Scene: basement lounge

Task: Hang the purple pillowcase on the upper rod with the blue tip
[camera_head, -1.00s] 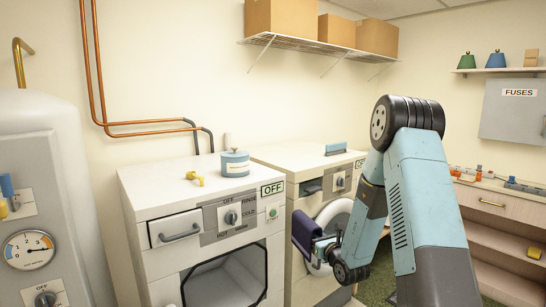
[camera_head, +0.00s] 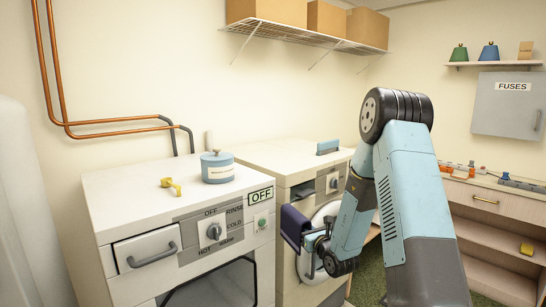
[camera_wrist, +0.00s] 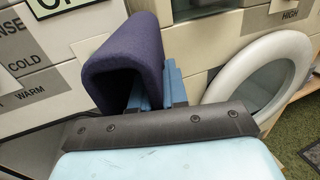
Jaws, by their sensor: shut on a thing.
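The purple pillowcase (camera_head: 294,226) hangs folded from my gripper (camera_head: 312,240) in front of the two machines. In the wrist view the pillowcase (camera_wrist: 130,62) is draped as an upside-down U, dark purple, beside the blue fingers of my gripper (camera_wrist: 165,88). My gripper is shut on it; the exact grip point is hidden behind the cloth. No rod with a blue tip can be made out in these views.
The left machine (camera_head: 135,205), marked OFF, carries a blue canister (camera_head: 217,168) and a yellow item (camera_head: 171,186). The right machine (camera_head: 285,160) has an open round door (camera_head: 318,248) close to my gripper. A counter with shelves (camera_head: 500,240) stands at right; green floor shows between.

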